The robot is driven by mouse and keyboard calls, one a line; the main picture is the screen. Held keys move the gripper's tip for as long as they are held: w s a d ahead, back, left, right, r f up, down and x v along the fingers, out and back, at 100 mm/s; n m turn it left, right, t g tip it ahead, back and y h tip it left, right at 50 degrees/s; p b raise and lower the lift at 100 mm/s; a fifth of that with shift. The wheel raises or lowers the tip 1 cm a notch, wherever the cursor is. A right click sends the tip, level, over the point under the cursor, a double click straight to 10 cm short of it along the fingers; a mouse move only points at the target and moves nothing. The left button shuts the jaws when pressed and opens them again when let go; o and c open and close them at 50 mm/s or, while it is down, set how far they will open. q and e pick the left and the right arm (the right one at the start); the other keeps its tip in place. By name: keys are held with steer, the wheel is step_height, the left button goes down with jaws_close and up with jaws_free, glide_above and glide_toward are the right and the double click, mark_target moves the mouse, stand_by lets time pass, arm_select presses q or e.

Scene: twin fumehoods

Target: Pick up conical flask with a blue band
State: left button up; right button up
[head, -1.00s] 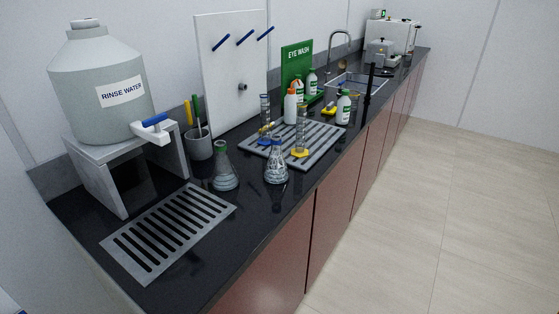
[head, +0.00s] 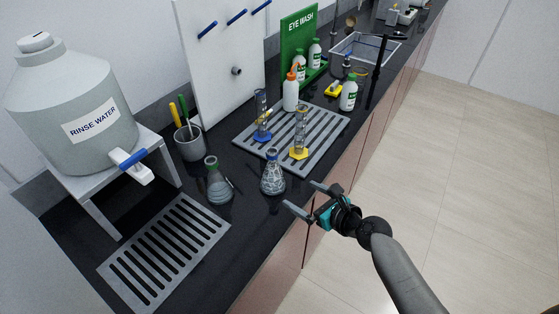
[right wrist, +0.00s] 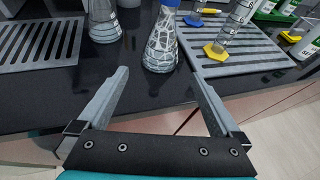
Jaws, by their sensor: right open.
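The conical flask with a blue band (head: 272,174) at its neck stands upright on the black counter, in front of the slotted tray. In the right wrist view the same flask (right wrist: 161,42) stands ahead, between the lines of the two fingers and beyond their tips. A second conical flask with a green band (head: 218,183) stands to its left; its lower part shows in the right wrist view (right wrist: 103,22). My right gripper (head: 302,197) is open and empty at the counter's front edge, just right of the blue-banded flask and apart from it. My left gripper is not in view.
A slotted tray (head: 255,139) holds cylinders with blue and yellow bases and a bottle. A drain grate (head: 165,252) lies at the near left, beside the rinse water tank (head: 75,110) on its stand. A pen cup (head: 189,143) stands behind the flasks.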

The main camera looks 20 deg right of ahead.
mark_target(280, 183)
steer(key=shift+m, duration=0.3)
steer(key=b+x, duration=0.2)
steer(key=x, duration=0.1)
steer(key=b+x, duration=0.1)
steer(key=x, duration=0.1)
steer(key=b+x, duration=0.2)
steer(key=x, duration=0.1)
steer(key=shift+w+r+b, duration=0.2)
steer(key=shift+w+b, duration=0.15)
steer(key=shift+w, duration=0.15)
steer(key=shift+w+a+f+b, duration=0.15)
steer(key=shift+w+a+b, duration=0.15)
steer(key=shift+w, duration=0.25)
steer(key=w+f+b, duration=0.1)
steer(key=b, duration=0.1)
steer(key=w+f+b, duration=0.1)
steer(key=b, duration=0.1)
steer(key=shift+w+a+f, duration=0.1)
steer(key=shift+a+f, duration=0.05)
steer(key=shift+a, duration=0.25)
steer(key=shift+b+x, duration=0.8)
steer(key=shift+x, duration=0.25)
steer(key=shift+r, duration=0.25)
steer(key=c, duration=1.2)
